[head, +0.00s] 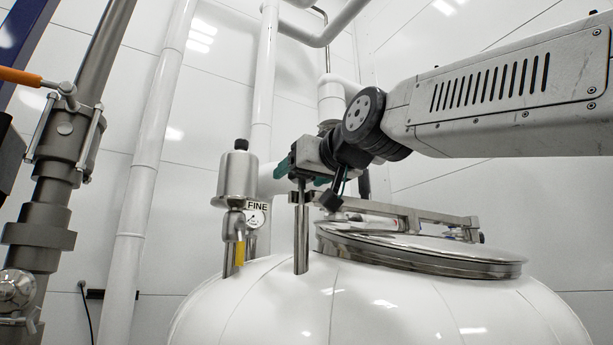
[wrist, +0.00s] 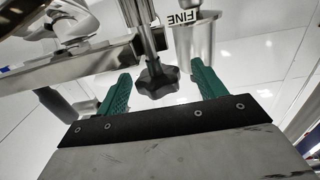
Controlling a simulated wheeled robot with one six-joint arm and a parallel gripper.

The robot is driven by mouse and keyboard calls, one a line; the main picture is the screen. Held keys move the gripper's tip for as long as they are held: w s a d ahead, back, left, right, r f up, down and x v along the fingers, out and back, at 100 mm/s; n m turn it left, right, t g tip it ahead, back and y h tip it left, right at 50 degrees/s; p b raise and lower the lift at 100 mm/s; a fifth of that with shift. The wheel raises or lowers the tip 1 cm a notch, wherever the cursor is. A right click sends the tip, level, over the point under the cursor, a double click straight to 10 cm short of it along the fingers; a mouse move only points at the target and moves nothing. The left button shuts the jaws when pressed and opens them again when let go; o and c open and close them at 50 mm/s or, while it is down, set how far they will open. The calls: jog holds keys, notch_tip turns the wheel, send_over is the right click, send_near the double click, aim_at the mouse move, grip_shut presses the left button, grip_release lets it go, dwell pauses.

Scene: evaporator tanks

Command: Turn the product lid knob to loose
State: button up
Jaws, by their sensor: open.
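The product lid knob (wrist: 157,84) is a black, lobed hand knob on a metal stem. In the wrist view it sits between the two green fingers of my gripper (wrist: 160,70), with visible gaps on both sides. My gripper is open and does not appear to hold it. In the head view my gripper (head: 290,168) is at the top of a steel post (head: 301,238) beside the lid, and the knob is hidden there. The round steel lid (head: 425,250) lies on the white tank, with its bar (head: 395,213) reaching towards the post.
A steel canister (head: 238,178) with a yellow-handled valve (head: 240,250) stands just left of the post, by a label reading FINE (head: 257,206). White pipes (head: 262,85) rise behind. Grey piping with an orange handle (head: 20,76) is at far left.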

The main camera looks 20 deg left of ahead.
jog(key=shift+w+a, duration=0.35)
jog(key=c, duration=1)
jog(key=shift+o, duration=0.2)
jog(key=shift+d, duration=0.2)
